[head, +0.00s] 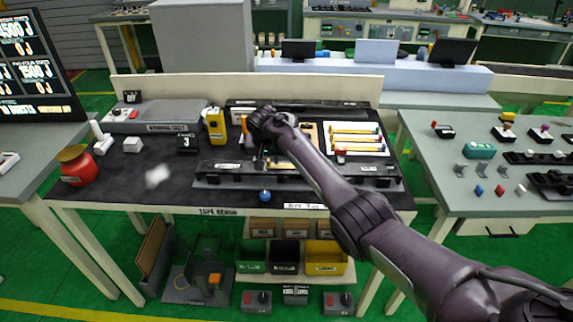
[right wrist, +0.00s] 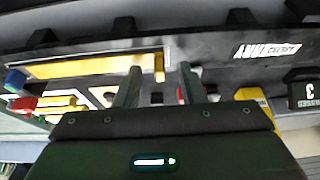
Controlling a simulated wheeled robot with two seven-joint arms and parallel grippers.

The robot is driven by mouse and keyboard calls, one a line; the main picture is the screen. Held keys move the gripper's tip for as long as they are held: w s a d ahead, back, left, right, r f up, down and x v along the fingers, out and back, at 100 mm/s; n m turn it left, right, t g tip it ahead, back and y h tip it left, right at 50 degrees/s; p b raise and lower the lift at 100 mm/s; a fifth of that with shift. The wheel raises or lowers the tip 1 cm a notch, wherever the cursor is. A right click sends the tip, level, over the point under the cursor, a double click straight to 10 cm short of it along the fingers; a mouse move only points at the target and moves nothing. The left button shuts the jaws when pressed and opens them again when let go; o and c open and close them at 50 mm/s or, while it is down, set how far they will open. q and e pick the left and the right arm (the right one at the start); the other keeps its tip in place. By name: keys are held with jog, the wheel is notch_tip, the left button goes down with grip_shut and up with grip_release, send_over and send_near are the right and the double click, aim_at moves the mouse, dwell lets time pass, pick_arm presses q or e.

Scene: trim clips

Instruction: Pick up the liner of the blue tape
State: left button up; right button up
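In the head view, a white tray (head: 357,152) at the right of the bench holds several yellow strips with coloured ends. I cannot tell for sure which is the blue tape, and I cannot make out its liner. My right gripper (head: 262,150) is over the middle of the bench, above the black trim parts. In the right wrist view, its two fingers (right wrist: 160,88) stand apart with a gap between them. A yellow strip (right wrist: 95,66) on a black part (right wrist: 210,58) lies beyond them, its end tab behind the gap. My left gripper is out of view.
A blue knob (head: 264,196) is near the bench front. A red jar (head: 77,166) stands at the left, a yellow device (head: 216,124) behind the trims. Coloured bins (head: 325,259) are below.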

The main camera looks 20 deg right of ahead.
grip_shut()
dwell(0.3)
notch_tip(320, 180, up, 10)
jog(key=b, duration=0.2)
dwell(0.3)
